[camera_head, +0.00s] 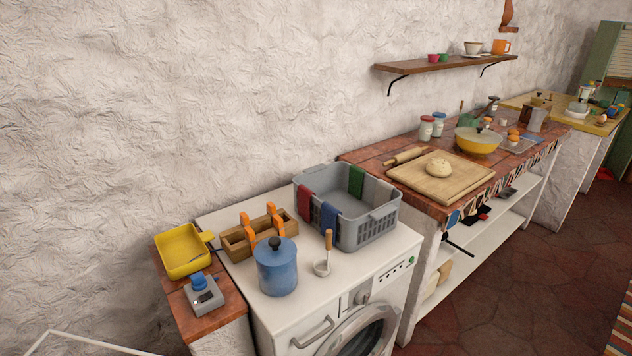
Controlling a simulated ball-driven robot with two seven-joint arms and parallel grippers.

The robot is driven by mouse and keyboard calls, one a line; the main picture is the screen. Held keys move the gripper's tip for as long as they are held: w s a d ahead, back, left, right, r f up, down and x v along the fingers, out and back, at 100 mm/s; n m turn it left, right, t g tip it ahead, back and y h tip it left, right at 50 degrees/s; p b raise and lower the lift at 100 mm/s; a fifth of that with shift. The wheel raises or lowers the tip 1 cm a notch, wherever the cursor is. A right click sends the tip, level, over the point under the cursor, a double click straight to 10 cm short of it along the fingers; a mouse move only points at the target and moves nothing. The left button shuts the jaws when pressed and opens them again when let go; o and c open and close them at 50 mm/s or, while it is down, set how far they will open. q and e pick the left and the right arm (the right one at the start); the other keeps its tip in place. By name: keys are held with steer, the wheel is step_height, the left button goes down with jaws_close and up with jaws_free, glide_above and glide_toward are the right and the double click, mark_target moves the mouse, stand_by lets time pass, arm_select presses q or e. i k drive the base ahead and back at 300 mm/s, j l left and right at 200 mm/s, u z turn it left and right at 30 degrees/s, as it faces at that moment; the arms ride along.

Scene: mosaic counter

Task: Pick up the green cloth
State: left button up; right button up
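The green cloth (356,181) hangs over the back rim of the grey basket (366,235), which stands on the white washing machine (236,277). A red cloth (305,199) and a blue cloth (329,218) hang over the basket's left side. Part of the green cloth inside the basket shows; its far side behind the rim is hidden. Neither of my grippers shows in the view.
To the right, a tiled counter holds a board with dough (438,167). A shelf (440,64) juts from the wall above.

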mark_target(356, 172)
steer(key=i+l+u, duration=0.1)
steer(key=l+u, duration=0.15)
steer(key=u, duration=0.15)
steer(key=i+l+u, duration=0.1)
steer(key=l+u, duration=0.45)
steer(key=u, duration=0.2)
